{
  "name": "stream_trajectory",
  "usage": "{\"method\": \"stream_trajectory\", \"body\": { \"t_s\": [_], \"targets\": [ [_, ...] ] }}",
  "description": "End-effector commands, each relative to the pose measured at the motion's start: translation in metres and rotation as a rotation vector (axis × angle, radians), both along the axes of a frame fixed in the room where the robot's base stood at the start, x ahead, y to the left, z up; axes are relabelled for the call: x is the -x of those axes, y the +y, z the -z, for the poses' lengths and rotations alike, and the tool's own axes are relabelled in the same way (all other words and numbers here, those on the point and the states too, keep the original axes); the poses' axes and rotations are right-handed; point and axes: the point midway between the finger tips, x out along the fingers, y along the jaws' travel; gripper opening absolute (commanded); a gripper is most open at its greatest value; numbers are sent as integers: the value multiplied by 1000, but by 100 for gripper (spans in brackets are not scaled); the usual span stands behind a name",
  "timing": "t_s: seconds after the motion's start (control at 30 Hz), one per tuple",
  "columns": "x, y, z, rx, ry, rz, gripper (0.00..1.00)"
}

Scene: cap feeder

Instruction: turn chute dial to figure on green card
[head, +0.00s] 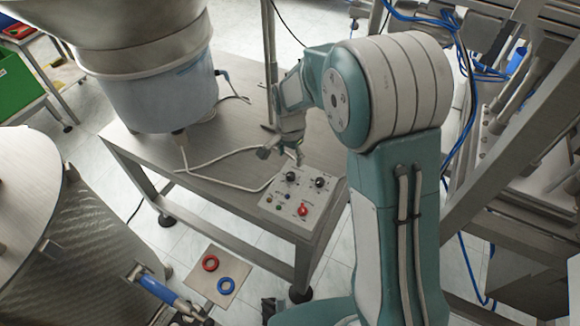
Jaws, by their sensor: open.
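A light grey control box (308,198) lies on the metal table. It carries two black knobs, a left one (291,176) and a right one (320,182), a red knob (302,210) and several small buttons. The labels are too small to read, so I cannot tell which knob is the chute dial. My gripper (281,155) is open and empty, fingers pointing down, just beyond the box's far edge near the left black knob and apart from it. I see no green card.
The metal table (232,190) is bare left of the box except for a white cable (225,163). A large feeder bowl (160,95) hangs over the table's far left. A steel drum (95,245) stands at front left. Metal framing (500,130) stands at right.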

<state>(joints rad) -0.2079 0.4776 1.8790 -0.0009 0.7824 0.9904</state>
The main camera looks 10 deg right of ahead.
Motion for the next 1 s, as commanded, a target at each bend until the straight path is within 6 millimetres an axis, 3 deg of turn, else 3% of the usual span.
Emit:
{"method": "stream_trajectory", "body": {
  "t_s": [0.1,0.23,0.83,1.0],
  "targets": [
    [-1,1,-23,0,-3,0,72],
    [-1,1,-37,0,-1,0,72],
    [0,1,-43,1,1,-1,72],
    [11,-9,-68,-6,-37,-47,72]
  ]
}}
